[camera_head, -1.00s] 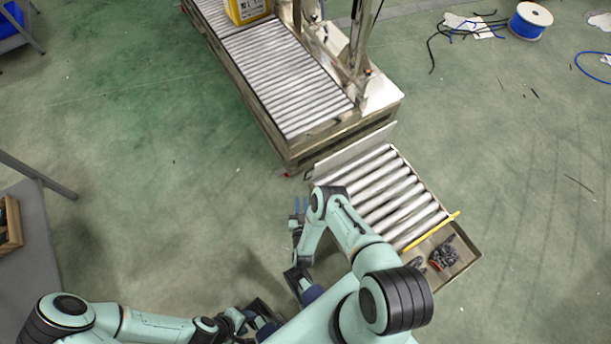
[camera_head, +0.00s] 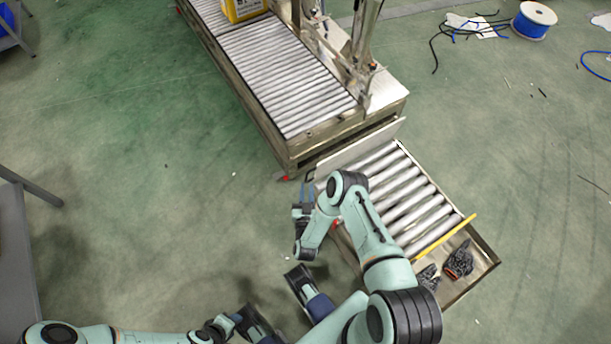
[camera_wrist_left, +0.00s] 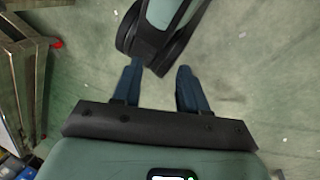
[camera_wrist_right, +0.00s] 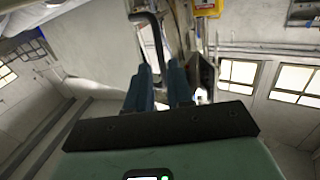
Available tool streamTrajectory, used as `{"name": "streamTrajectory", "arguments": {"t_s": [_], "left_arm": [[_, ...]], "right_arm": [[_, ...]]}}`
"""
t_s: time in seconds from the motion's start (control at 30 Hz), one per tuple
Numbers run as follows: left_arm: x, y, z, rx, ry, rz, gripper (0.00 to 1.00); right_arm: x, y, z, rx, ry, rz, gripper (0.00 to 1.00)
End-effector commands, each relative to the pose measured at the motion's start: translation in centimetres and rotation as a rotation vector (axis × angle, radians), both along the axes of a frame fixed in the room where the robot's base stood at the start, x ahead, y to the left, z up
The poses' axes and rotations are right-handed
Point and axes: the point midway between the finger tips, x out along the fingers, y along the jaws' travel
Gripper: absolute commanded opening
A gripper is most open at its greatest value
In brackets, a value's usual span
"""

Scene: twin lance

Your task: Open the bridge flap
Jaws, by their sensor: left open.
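The bridge flap appears to be the pale plate (camera_head: 362,146) between the long conveyor and the short roller section; I cannot tell whether it moves. A small dark handle (camera_head: 311,175) stands at its left end. My right gripper (camera_head: 307,186) is just below this handle in the head view. In the right wrist view the bent dark handle (camera_wrist_right: 150,35) rises beyond the gap between the blue fingers (camera_wrist_right: 161,68); contact is unclear. My left gripper (camera_wrist_left: 158,67) is open and empty, with a green and black arm link of mine beyond its fingertips.
The long roller conveyor (camera_head: 283,72) carries a yellow container (camera_head: 243,8). The short roller section (camera_head: 405,200) has a yellow bar (camera_head: 445,236) and dark gloves (camera_head: 459,262) on its tray. A blue spool (camera_head: 533,20) and cables lie at upper right. Floor left of the conveyor is clear.

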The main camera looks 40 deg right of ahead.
Motion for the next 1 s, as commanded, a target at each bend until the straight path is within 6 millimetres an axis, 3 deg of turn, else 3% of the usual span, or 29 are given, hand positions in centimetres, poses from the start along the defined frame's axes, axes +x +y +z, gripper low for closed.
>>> {"name": "streamTrajectory", "arguments": {"t_s": [0.03,0.4,0.63,0.8,1.0], "left_arm": [[0.8,0.4,-1.1,0.011,-0.021,0.01,0.43],[6.3,3.5,-5.7,0.088,-0.163,0.074,0.43],[3.2,4.3,-9.5,0.094,-0.052,0.08,0.43],[1.4,4.6,-10.5,0.092,0.007,0.081,0.43],[0.7,4.7,-10.9,0.091,0.03,0.083,0.43]], "right_arm": [[0.2,-0.3,-0.4,0.0,0.0,-0.002,0.21],[1.8,-1.5,-0.4,-0.001,-0.002,0.001,0.21],[3.7,-3.0,-0.2,-0.003,-0.003,0.002,0.21],[5.0,-4.1,0.0,-0.002,-0.002,0.002,0.21],[5.6,-4.5,0.1,0.0,-0.002,0.003,0.21]]}}
